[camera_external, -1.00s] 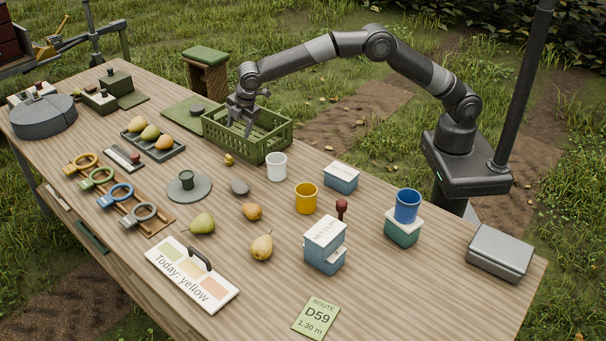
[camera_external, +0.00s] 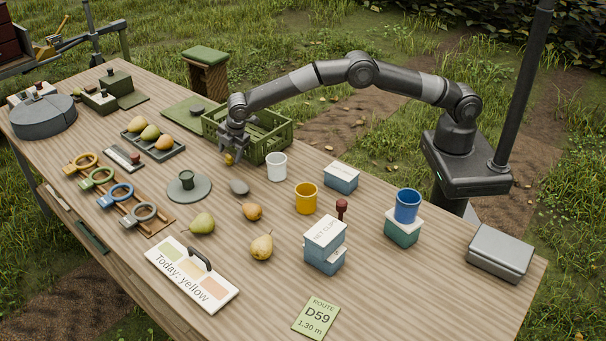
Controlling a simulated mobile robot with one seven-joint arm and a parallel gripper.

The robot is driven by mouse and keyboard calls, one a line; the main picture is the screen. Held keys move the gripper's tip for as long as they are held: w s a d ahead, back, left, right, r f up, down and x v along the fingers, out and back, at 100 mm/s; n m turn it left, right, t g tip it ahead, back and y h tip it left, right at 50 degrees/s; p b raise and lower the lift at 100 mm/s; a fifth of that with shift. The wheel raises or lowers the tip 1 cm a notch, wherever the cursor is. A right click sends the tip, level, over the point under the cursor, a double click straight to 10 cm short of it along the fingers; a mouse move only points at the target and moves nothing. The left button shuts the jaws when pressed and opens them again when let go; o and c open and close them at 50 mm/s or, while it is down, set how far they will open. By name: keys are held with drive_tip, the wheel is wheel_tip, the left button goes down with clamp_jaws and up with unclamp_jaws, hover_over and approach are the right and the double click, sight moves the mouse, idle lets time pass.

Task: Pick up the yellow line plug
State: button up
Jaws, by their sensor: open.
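The yellow line plug (camera_external: 229,160) is a small yellow piece on the wooden table, just in front of the green crate. My gripper (camera_external: 231,154) points down right at it, with its fingers around or just above the plug. The gripper is open. The fingers partly hide the plug, and I cannot tell whether they touch it.
The green crate (camera_external: 268,151) stands directly behind my gripper. A white cup (camera_external: 276,167) stands to the right, a tray (camera_external: 175,151) of pears to the left.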

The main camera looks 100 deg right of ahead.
drive_tip(key=shift+x, duration=1)
drive_tip(key=c, duration=1)
